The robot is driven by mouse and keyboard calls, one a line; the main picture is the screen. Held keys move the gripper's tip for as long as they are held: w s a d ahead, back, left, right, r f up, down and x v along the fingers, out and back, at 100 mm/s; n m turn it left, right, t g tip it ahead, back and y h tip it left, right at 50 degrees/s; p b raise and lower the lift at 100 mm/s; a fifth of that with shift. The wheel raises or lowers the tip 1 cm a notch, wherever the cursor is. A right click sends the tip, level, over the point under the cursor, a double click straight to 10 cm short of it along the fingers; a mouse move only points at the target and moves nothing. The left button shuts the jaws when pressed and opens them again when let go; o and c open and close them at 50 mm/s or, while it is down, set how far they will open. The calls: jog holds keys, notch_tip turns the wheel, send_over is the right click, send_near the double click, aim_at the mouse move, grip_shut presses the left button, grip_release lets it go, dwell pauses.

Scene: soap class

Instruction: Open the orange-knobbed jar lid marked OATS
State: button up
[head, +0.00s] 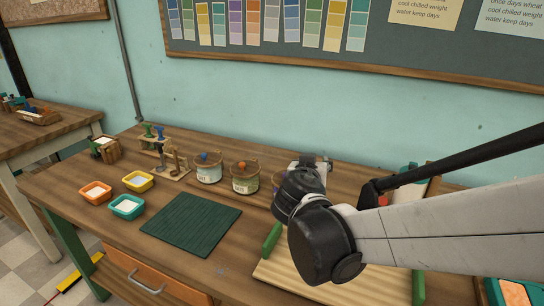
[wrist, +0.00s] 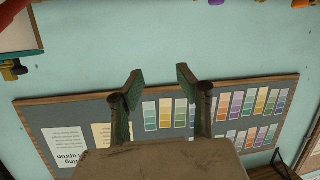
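A third jar is mostly hidden behind my arm, to the right. My gripper (wrist: 160,76) shows in the wrist view with its two green fingers apart and nothing between them. It faces the wall and chart board, with no jar in that view.
The wooden workbench (head: 75,183) holds a dark green mat (head: 192,223) in front of the jars. Orange, yellow and teal tubs (head: 126,207) sit to the left, near a wooden stamp rack (head: 165,158). A slatted board (head: 320,285) lies below my arm. The chart board (wrist: 85,118) hangs on the wall.

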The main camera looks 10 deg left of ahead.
jog(key=w+a+f+n+t+y+b, duration=0.1)
jog(key=a+f+b, duration=0.15)
jog(key=a, duration=0.35)
jog(key=a+f+t+y+b, duration=0.1)
jog(key=a+f, duration=0.2)
jog(key=a, duration=0.3)
jog(key=y, duration=0.2)
send_near(242, 165)
jog(key=shift+n+t, duration=0.4)
jog(key=w+b, duration=0.1)
jog(key=w, duration=0.2)
jog(key=w+a, duration=0.1)
jog(key=w, duration=0.3)
jog(key=w+b, duration=0.1)
jog(key=w, duration=0.2)
jog(key=shift+w+a+f+b, duration=0.3)
jog(key=shift+w+a+f, duration=0.05)
jog(key=shift+w, duration=0.05)
grip_shut()
